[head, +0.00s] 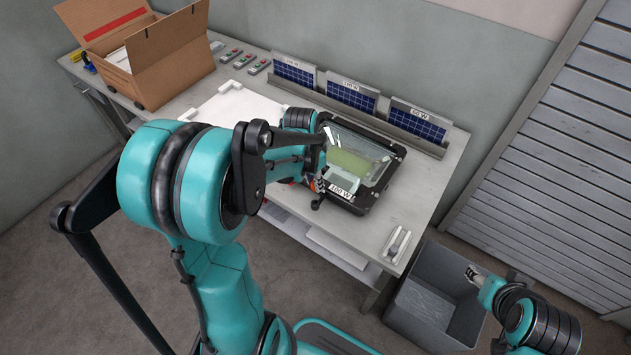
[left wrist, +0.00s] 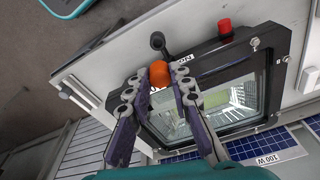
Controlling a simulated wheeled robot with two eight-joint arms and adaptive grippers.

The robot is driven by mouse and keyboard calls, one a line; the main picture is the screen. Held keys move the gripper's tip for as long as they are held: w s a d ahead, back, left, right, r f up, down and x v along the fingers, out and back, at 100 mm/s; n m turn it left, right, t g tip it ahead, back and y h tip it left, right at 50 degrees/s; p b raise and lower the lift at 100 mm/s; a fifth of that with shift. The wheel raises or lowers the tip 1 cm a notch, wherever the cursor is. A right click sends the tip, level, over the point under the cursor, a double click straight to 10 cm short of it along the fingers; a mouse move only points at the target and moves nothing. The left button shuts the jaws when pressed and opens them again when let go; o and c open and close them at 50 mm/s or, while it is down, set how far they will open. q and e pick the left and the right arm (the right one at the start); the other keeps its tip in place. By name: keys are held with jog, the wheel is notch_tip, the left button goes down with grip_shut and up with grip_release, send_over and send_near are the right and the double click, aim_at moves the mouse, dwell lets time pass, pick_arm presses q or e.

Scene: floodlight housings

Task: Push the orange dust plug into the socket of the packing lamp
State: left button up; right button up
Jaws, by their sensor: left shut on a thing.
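My left gripper (head: 318,188) is at the front left edge of the packing lamp (head: 374,205), a black-framed floodlight with a glass front and a 100 W label. In the left wrist view its fingers (left wrist: 160,84) are shut on the orange dust plug (left wrist: 159,72), which sits at the fingertips beside the lamp's frame (left wrist: 268,38). A black round-ended part (left wrist: 157,41) stands just beyond the plug. A red cap (left wrist: 224,26) stands on the same side of the frame. The socket's opening cannot be made out. My right gripper (head: 473,274) is over the grey bin; its jaws are too small to judge.
The lamp lies on a grey bench (head: 425,185). Panels labelled in watts (head: 352,94) stand in a rail behind it. An open cardboard box (head: 150,55) and small switch boxes (head: 243,60) are at the back left. The grey bin (head: 415,310) stands on the floor at right.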

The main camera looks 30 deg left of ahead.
aim_at(313, 189)
pick_arm(q)
jog(key=shift+f+b, duration=2.5)
jog(key=shift+f, duration=0.45)
jog(key=shift+f+b, duration=1.1)
jog(key=shift+f, duration=0.1)
jog(key=o, duration=0.4)
jog(key=shift+c, duration=0.2)
jog(key=o, duration=0.5)
jog(key=shift+r, duration=0.1)
jog(key=r, duration=0.4)
jog(key=s+r, duration=0.1)
jog(key=r, duration=0.6)
jog(key=shift+s+a+r, duration=0.3)
jog(key=shift+s+r, duration=0.05)
